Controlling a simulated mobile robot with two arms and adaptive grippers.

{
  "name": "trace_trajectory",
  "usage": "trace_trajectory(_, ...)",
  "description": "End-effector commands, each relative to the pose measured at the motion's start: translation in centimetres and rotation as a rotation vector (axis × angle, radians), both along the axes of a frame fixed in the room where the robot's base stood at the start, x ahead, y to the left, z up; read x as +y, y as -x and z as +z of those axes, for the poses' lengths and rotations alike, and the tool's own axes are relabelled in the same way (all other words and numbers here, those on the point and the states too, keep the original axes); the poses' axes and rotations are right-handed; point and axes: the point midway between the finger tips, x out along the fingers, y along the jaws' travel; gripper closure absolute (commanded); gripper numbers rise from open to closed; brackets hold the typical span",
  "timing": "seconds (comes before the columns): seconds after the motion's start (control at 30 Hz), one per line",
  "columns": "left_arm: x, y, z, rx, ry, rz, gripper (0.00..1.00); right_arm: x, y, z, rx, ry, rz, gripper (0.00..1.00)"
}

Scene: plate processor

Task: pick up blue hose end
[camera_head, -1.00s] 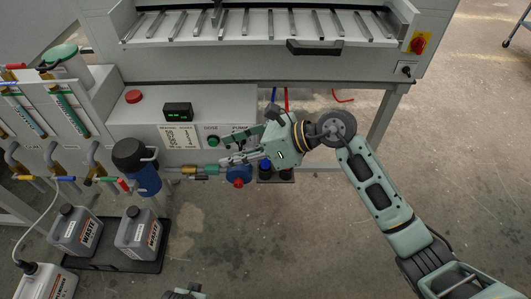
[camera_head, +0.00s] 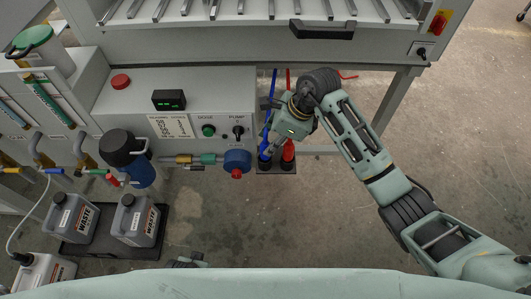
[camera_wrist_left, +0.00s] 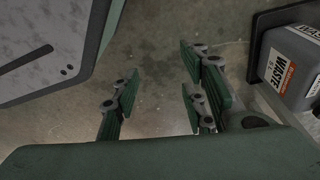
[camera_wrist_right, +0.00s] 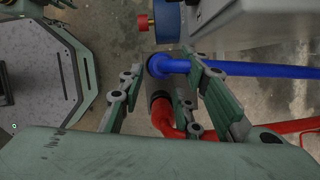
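The blue hose end (camera_head: 265,153) stands beside the red hose end (camera_head: 288,151) in a dark holder (camera_head: 277,171) on the floor, below the grey machine. In the right wrist view the blue hose end (camera_wrist_right: 165,66) bends into a blue hose running right. My right gripper (camera_head: 268,140) is close above it, open and empty. In that view its fingers (camera_wrist_right: 160,82) lie either side of the hose ends, and the right fingers partly cover the blue hose; contact cannot be told. My left gripper (camera_wrist_left: 160,82) is open and empty over the floor; the head view barely shows it (camera_head: 187,262).
A blue-and-red valve (camera_head: 237,162) on a pipe and a black-capped blue filter (camera_head: 137,160) are left of the hoses. The control box (camera_head: 190,95) is just behind. Waste canisters (camera_head: 137,220) stand in a black tray (camera_head: 100,250). The floor at right is clear.

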Motion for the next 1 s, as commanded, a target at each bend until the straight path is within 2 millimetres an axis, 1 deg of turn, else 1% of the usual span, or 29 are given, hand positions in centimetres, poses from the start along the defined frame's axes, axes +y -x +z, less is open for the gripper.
trace_trajectory(0.03, 0.0, -0.3, 0.3, -0.005, 0.000, 0.001, 0.60, 0.4, 0.1, -1.0, 0.005, -0.002, 0.000, 0.69)
trace_trajectory(0.1, -0.1, -0.7, 0.8, -0.009, 0.001, 0.001, 0.60, 0.9, 0.1, -2.2, 0.007, -0.002, 0.001, 0.69)
trace_trajectory(0.27, -0.2, -1.2, 1.8, -0.013, 0.001, 0.003, 0.60, 1.7, -0.2, -4.1, 0.003, -0.003, -0.001, 0.69)
trace_trajectory(0.4, -0.2, -1.4, 2.2, -0.014, 0.001, 0.003, 0.60, 1.9, -0.3, -4.6, 0.002, -0.001, 0.000, 0.69)
trace_trajectory(0.57, -0.2, -1.4, 2.2, -0.013, 0.001, 0.003, 0.60, 1.9, -0.3, -4.6, 0.002, 0.000, 0.000, 0.69)
trace_trajectory(0.67, -0.2, -1.4, 2.2, -0.013, 0.001, 0.003, 0.60, 1.9, -0.3, -4.6, 0.001, 0.000, -0.001, 0.76)
trace_trajectory(0.93, -0.1, -1.4, 2.1, -0.013, 0.001, 0.003, 0.60, 1.9, -0.3, -4.6, 0.002, 0.000, 0.000, 0.99)
trace_trajectory(1.0, -0.1, -1.3, 2.1, -0.013, 0.001, 0.003, 0.60, 1.9, -0.3, -4.6, 0.002, 0.000, 0.000, 1.00)
